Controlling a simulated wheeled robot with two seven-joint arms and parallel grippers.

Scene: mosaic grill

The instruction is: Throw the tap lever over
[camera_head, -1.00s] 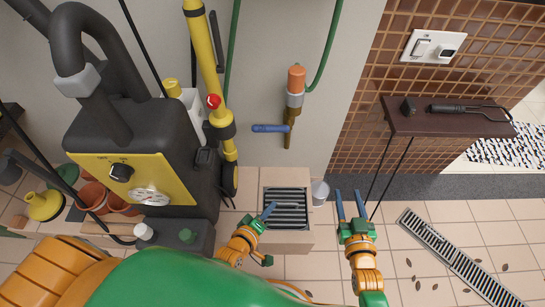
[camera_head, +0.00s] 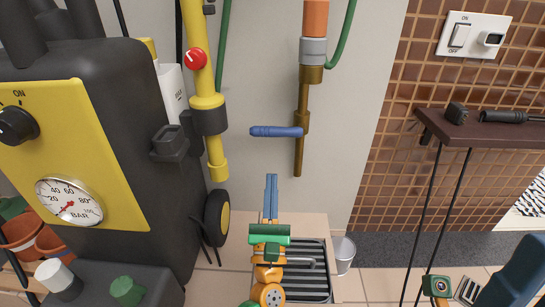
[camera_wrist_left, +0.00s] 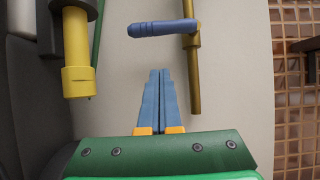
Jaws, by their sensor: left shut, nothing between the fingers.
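The tap lever (camera_head: 276,131) is a blue handle that points left, roughly level, from a brass tap (camera_head: 300,125) on the grey wall. It also shows in the left wrist view (camera_wrist_left: 162,28) near the top. My left gripper (camera_head: 271,178) is shut and empty, its blue fingers pointing up, just below the lever and apart from it. In the left wrist view its fingertips (camera_wrist_left: 159,72) sit a short way under the lever. My right gripper's fingers are not in clear view; only part of the right arm shows at the lower right.
A pressure washer (camera_head: 110,150) with a gauge stands at left. A yellow lance (camera_head: 205,90) hangs left of the lever. A drain grate (camera_head: 310,285) lies below, with a small bucket (camera_head: 343,254) beside it. A shelf (camera_head: 490,133) is at right. The wall around the lever is clear.

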